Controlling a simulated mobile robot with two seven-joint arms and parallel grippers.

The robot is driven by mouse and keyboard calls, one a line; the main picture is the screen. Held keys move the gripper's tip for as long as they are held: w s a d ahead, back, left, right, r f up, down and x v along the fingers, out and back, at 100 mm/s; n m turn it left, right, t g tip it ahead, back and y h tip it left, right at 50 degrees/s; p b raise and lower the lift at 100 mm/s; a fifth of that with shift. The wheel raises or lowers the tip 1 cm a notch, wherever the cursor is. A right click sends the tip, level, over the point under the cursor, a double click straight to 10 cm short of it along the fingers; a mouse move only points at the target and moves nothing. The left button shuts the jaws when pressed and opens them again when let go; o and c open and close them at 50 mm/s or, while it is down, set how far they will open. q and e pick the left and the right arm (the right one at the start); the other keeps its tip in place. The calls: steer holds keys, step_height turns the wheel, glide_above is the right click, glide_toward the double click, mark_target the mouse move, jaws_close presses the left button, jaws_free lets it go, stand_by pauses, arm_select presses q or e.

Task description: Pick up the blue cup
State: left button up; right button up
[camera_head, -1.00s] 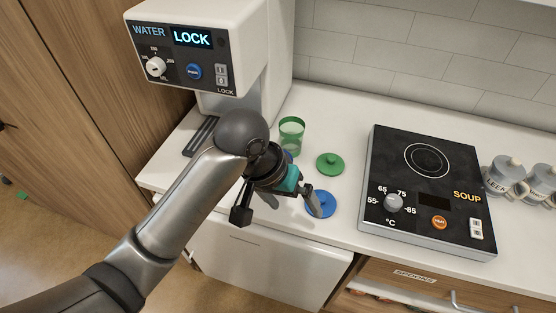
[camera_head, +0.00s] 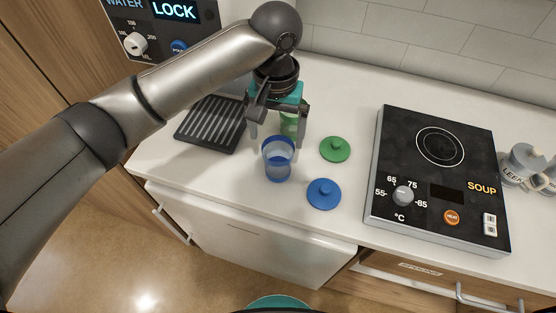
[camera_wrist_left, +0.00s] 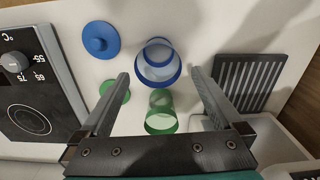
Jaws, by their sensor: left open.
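The blue cup (camera_head: 278,160), translucent and upright, stands on the white counter, left of the blue lid (camera_head: 323,194). It also shows in the left wrist view (camera_wrist_left: 158,62), just beyond the fingertips. My left gripper (camera_head: 276,137) is open and empty, behind the blue cup in the head view. The green cup (camera_head: 289,123) is partly hidden by the gripper. In the left wrist view the green cup (camera_wrist_left: 160,112) shows between the open fingers (camera_wrist_left: 160,75), and I cannot tell whether they touch it. My right gripper is not in view.
A green lid (camera_head: 335,149) lies right of the cups. A soup heater (camera_head: 440,185) stands further right, with grey mugs (camera_head: 522,165) beyond. The water dispenser (camera_head: 160,30) and its drip grille (camera_head: 212,124) are at left. The counter's front edge is close to the blue cup.

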mark_target(278, 157)
arm_select(q)
step_height(278, 157, down, 9)
steer(key=shift+d+r+b, duration=0.1)
steer(key=shift+d+b, duration=0.05)
steer(key=shift+b, duration=0.45)
steer(key=shift+c, duration=0.2)
steer(key=c, duration=1.1)
